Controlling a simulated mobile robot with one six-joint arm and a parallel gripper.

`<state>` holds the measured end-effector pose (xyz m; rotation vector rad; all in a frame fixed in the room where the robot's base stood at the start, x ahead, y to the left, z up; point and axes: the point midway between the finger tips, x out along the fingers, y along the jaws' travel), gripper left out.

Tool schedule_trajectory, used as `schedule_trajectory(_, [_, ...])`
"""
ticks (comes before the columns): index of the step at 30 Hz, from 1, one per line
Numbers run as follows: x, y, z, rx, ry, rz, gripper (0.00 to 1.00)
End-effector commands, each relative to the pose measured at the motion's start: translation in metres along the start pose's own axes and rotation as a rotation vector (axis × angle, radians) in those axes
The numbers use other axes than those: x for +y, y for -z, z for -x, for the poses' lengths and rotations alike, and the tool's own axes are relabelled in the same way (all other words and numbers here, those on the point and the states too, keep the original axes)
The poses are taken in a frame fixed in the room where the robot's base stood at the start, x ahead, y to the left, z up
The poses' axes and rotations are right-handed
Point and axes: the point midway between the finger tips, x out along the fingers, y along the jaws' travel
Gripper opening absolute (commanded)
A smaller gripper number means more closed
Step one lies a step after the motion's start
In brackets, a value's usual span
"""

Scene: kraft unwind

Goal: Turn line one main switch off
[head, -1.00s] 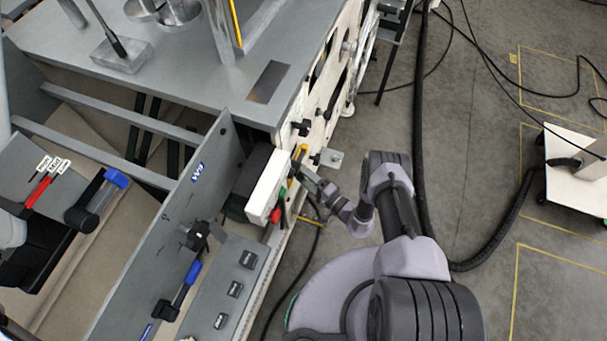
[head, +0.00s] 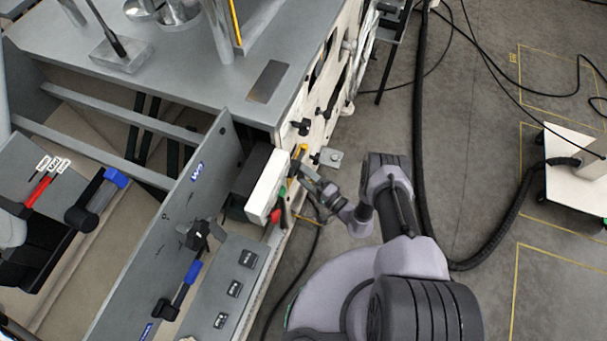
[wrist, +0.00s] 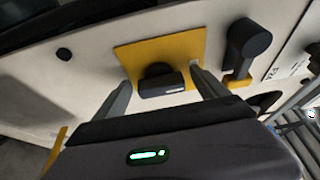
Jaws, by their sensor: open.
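In the wrist view a black rotary switch knob (wrist: 160,80) sits on a square yellow plate (wrist: 178,50) on a pale panel. My gripper (wrist: 160,78) is open, with one finger on each side of the knob. I cannot tell whether the fingers touch it. In the head view my gripper (head: 310,178) is at the pale side of the machine, beside a yellow part (head: 300,152). The line label is not readable, and the knob is hidden there.
A black lever handle on a yellow plate (wrist: 247,45) is right of the knob. A white box (head: 266,186) with green and red parts juts out beside my gripper. A black hose (head: 420,120) runs along the floor at right.

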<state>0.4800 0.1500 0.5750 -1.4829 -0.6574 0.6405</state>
Motion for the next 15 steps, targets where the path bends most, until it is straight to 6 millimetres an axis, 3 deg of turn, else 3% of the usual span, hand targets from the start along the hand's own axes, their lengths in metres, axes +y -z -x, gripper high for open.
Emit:
schedule_trajectory(8, [-0.001, 0.000, 0.003, 0.000, 0.000, -0.001, 0.84])
schedule_trajectory(11, [-0.002, 0.002, 0.016, 0.003, -0.001, -0.001, 0.84])
schedule_trajectory(15, [-0.002, 0.003, 0.054, 0.009, -0.001, -0.003, 0.84])
